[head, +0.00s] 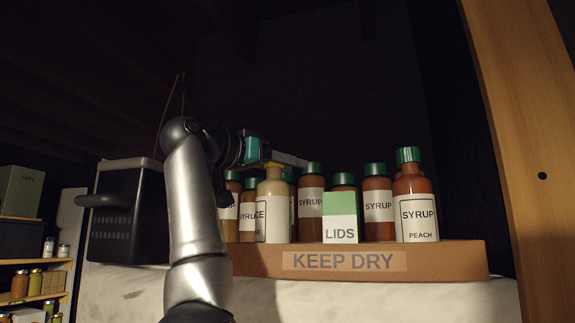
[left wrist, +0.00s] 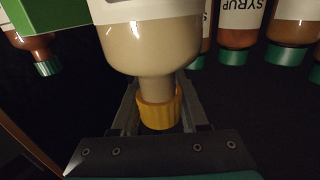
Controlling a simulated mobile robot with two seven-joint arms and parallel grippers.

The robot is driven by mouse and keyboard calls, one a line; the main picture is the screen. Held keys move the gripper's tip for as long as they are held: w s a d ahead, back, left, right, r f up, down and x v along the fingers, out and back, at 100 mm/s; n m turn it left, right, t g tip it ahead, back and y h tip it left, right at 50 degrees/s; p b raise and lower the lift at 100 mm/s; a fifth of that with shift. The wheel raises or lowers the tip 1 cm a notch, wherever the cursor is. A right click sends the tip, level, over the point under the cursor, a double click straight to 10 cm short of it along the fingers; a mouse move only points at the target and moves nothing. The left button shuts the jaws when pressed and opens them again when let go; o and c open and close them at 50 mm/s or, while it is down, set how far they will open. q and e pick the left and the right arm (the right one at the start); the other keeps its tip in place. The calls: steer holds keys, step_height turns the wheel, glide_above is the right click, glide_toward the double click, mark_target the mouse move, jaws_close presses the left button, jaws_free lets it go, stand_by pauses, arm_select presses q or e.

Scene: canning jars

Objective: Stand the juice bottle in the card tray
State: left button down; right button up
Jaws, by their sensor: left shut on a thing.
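The juice bottle (head: 272,208) is pale cream with a yellow cap and a white label that ends in "CE". It is upright among the syrup bottles, behind the front wall of the brown card tray (head: 260,264) marked KEEP DRY. Its base is hidden by that wall, so I cannot tell whether it touches the tray floor. My left gripper (head: 274,164) is at its top. In the left wrist view, which is upside down, the fingers are shut around the neck and yellow cap (left wrist: 160,110) of the bottle. My right gripper is not in view.
Several syrup bottles (head: 378,205) with green caps stand close around the juice bottle. A green and white LIDS box (head: 340,217) and a peach syrup bottle (head: 415,205) stand to the right. A wooden post (head: 525,130) is at far right, a black container (head: 127,215) at left.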

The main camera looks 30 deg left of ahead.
arm_select(q)
steer(key=shift+f+b, duration=0.35)
stand_by(0.6)
steer(key=shift+c, duration=1.7)
jaws_free()
steer(key=b+v, duration=0.3)
steer(key=v, duration=1.2)
steer(key=shift+s, duration=0.15)
steer(key=shift+a, duration=0.1)
